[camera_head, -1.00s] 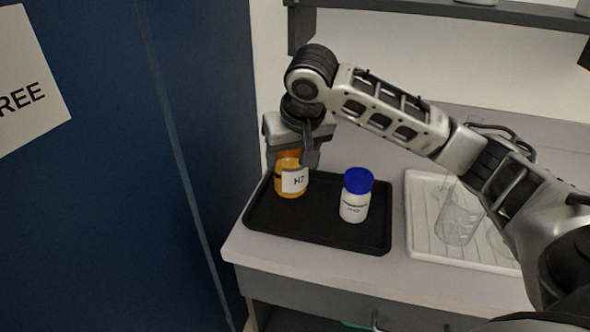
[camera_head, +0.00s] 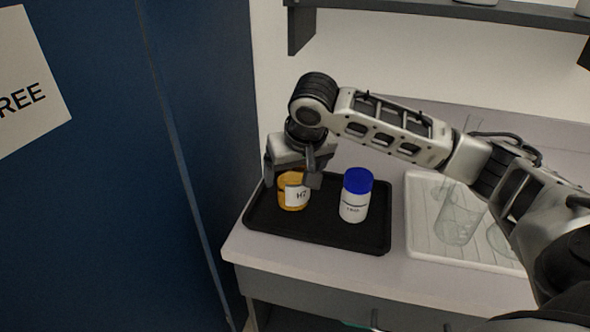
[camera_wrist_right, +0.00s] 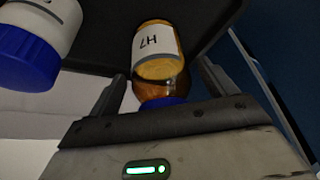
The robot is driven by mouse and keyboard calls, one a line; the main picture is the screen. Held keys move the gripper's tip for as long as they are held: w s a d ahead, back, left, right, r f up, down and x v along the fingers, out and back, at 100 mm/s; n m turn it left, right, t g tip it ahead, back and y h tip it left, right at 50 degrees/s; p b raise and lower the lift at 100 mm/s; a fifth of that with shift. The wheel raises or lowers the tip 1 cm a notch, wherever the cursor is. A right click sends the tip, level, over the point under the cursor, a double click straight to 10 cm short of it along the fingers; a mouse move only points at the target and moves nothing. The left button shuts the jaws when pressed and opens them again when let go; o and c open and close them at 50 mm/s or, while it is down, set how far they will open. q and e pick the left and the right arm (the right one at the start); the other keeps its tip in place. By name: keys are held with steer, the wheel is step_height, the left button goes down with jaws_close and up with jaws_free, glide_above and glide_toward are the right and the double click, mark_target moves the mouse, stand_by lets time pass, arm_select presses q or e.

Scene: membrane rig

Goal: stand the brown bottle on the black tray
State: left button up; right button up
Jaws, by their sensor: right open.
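The brown bottle (camera_head: 292,203), amber with a white H7 label, appears upright on the left part of the black tray (camera_head: 322,232). The wrist view also shows the bottle (camera_wrist_right: 158,68), with a blue cap near my palm. My right gripper (camera_head: 292,180) is over the bottle from above, its fingers open on either side of it. In the wrist view the right gripper (camera_wrist_right: 164,82) shows gaps between fingers and bottle. The bottle's upper part is hidden in the head view. My left gripper is not in view.
A white bottle with a blue cap (camera_head: 354,197) stands on the tray right of the brown bottle; it is close in the wrist view (camera_wrist_right: 35,40). A white rack (camera_head: 425,243) with glassware (camera_head: 458,222) lies right of the tray. A blue panel (camera_head: 90,200) rises at left.

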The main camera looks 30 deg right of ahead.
steer(key=v, duration=1.2)
steer(key=shift+p, duration=0.45)
steer(key=shift+s, duration=0.1)
